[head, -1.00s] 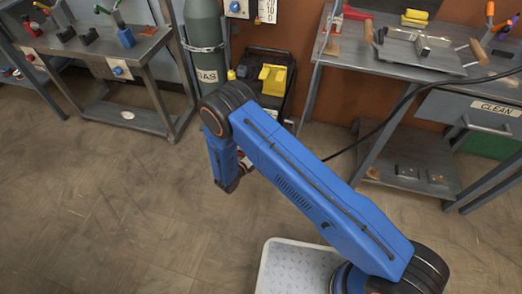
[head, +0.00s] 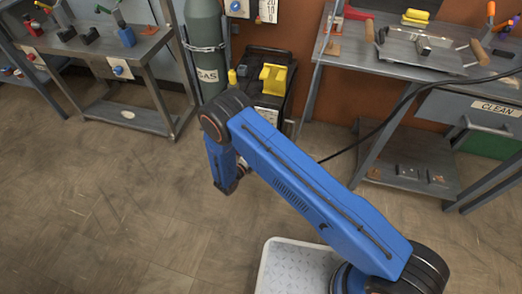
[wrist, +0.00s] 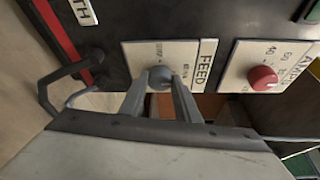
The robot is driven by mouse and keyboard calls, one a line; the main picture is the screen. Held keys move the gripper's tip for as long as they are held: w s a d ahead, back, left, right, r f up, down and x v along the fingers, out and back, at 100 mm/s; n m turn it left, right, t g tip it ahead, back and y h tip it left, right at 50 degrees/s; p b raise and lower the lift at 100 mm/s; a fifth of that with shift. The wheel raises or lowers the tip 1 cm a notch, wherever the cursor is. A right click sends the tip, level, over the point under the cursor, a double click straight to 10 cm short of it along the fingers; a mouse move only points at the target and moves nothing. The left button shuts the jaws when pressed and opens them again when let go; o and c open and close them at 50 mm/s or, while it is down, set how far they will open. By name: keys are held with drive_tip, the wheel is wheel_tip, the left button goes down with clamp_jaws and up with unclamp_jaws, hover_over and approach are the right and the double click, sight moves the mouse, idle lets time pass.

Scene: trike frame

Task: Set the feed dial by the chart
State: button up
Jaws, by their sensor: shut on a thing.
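The feed dial (wrist: 160,84) is a small grey knob on a white plate marked FEED (wrist: 205,62), seen turned sideways in the wrist view. My gripper (wrist: 160,77) has one finger on each side of the knob and is shut on it. The small marks around the knob are too blurred to read, so its setting is unclear. In the head view my arm hides the gripper and dial. No chart can be made out for certain; a white card (head: 267,10) with numbers is cut off by the top edge.
A red knob (wrist: 263,78) on an AMPS plate sits to the right of the feed plate. A bent dark handle (wrist: 62,80) is at left. The black machine (head: 283,62) stands between the gas cylinder (head: 205,50) and a metal bench (head: 340,45). The floor at left is clear.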

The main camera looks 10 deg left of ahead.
drive_tip(key=o, duration=1)
drive_tip(key=shift+a, duration=0.1)
drive_tip(key=shift+o, duration=0.2)
drive_tip(key=v, duration=1.7)
drive_tip(key=shift+s, duration=0.2)
drive_tip(key=shift+r, duration=0.1)
